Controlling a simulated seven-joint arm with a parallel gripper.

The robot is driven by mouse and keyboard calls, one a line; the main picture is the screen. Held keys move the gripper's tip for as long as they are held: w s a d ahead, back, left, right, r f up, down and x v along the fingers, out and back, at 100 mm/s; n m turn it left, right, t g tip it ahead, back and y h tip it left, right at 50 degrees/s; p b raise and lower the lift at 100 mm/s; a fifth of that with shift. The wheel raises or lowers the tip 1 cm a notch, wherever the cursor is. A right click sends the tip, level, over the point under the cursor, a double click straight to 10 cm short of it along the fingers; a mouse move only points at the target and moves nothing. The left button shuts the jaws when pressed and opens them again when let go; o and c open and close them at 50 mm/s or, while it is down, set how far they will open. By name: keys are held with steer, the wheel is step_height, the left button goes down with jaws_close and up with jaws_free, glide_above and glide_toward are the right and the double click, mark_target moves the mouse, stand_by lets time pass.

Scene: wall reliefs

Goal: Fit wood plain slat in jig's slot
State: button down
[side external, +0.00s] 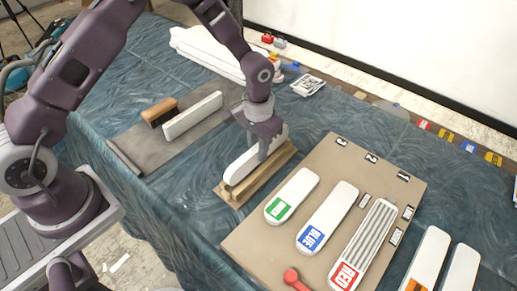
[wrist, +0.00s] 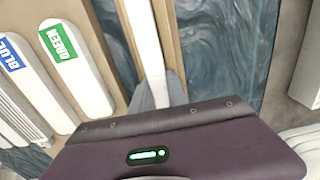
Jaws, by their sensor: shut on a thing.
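My gripper (side external: 264,146) is shut on a white plain slat (side external: 240,168), which stands on its long edge. The slat is lined up lengthwise with the wooden jig (side external: 232,197), and its lower edge is hidden by the jig's near side. In the wrist view, my gripper's grey fingers (wrist: 158,90) are on either side of the slat (wrist: 144,38). The slat lies between the jig's wooden rails (wrist: 168,30) there. I cannot tell how deep it sits in the slot.
A tan board (side external: 245,238) with green, blue and red labelled slats lies right of the jig. A grey mat (side external: 150,160) at left holds a brown-handled brush (side external: 159,110) and another white slat (side external: 193,117). White pieces (side external: 205,50) are stacked behind.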

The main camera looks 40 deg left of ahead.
steer(key=shift+f, duration=0.95)
steer(key=c, duration=1.2)
jaws_free()
step_height(320, 180, up, 7)
steer(key=shift+r, duration=0.1)
steer(key=s+a+r+t, duration=0.15)
steer(key=s+r, duration=0.25)
steer(key=r, duration=0.5)
steer(key=s+a+r+t, duration=0.1)
steer(key=s+a+r, duration=0.3)
steer(key=r, duration=0.5)
steer(key=s+r+t, duration=0.1)
steer(key=s+r, duration=0.1)
steer(key=s, duration=0.7)
steer(key=s+r+t, duration=0.2)
steer(key=s+r, duration=0.1)
steer(key=s, duration=0.6)
steer(key=shift+s+a+r, duration=0.2)
steer(key=shift+r, duration=0.1)
